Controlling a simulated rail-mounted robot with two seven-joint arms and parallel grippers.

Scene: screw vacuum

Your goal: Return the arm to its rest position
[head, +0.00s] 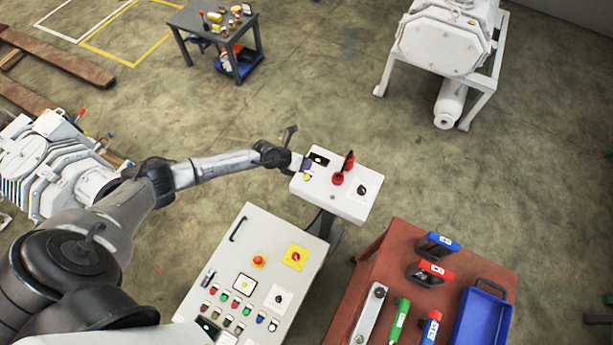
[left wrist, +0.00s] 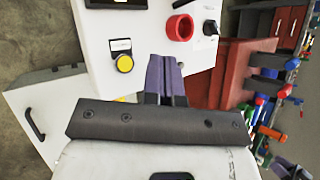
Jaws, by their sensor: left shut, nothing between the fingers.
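My left arm reaches in from the left in the head view. My left gripper (head: 306,165) is at the left edge of a small white control box (head: 335,200) on a stand. In the left wrist view my left gripper (left wrist: 165,76) shows purple fingers, shut with nothing between them, in front of the white box (left wrist: 140,25). A yellow button (left wrist: 124,64) is left of the fingers, and a red ring-shaped part (left wrist: 180,28) and a black knob are beyond. I cannot tell whether the fingers touch the box. My right gripper is not in view.
A larger control cabinet (head: 262,222) with several buttons stands in front. A red-brown table (head: 392,262) with tools and a blue tray (head: 482,318) is at the right. White machines (head: 445,40) stand back right and left (head: 50,165). A grey table (head: 215,35) is at the back. The middle floor is clear.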

